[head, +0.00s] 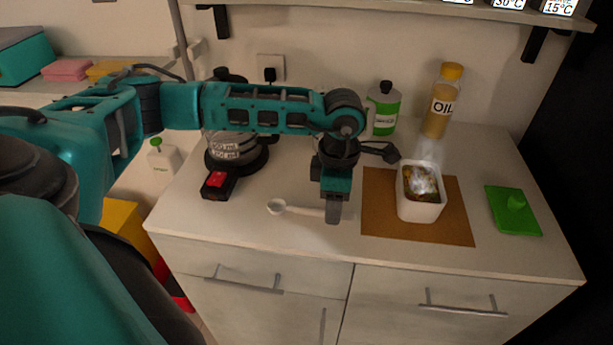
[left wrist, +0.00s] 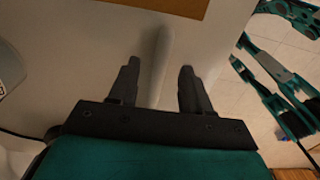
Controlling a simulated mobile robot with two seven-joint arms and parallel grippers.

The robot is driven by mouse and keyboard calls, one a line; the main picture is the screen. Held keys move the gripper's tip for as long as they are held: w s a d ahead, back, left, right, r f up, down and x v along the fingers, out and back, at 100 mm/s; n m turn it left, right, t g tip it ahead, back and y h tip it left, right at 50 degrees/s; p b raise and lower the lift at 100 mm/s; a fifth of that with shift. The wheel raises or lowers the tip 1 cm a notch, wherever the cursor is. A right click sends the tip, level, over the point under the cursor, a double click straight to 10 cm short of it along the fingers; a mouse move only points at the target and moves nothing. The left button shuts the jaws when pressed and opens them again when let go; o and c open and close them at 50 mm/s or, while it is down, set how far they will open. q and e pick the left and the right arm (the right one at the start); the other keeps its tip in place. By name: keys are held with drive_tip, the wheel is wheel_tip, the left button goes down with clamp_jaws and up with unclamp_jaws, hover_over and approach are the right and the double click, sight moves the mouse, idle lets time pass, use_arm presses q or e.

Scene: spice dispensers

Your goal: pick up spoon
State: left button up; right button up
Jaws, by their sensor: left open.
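A white spoon (head: 277,206) lies on the counter, its round bowl to the left and its handle running right towards my left gripper (head: 333,212). The gripper points down at the counter and hides the handle's right end in the head view. In the left wrist view, the pale handle (left wrist: 161,48) lies between the two dark fingers of my left gripper (left wrist: 159,68). The fingers are apart, with a visible gap on each side of the handle. My right gripper is not in view.
A white tub (head: 420,208) of food stands on a brown mat (head: 380,225) just right of the gripper. A green lid (head: 512,222) lies at the right. An oil bottle (head: 441,105) and a green-labelled bottle (head: 384,110) stand at the back.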

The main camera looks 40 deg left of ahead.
use_arm(q)
drive_tip(key=shift+f, duration=0.7)
drive_tip(key=shift+c, duration=0.5)
clamp_jaws()
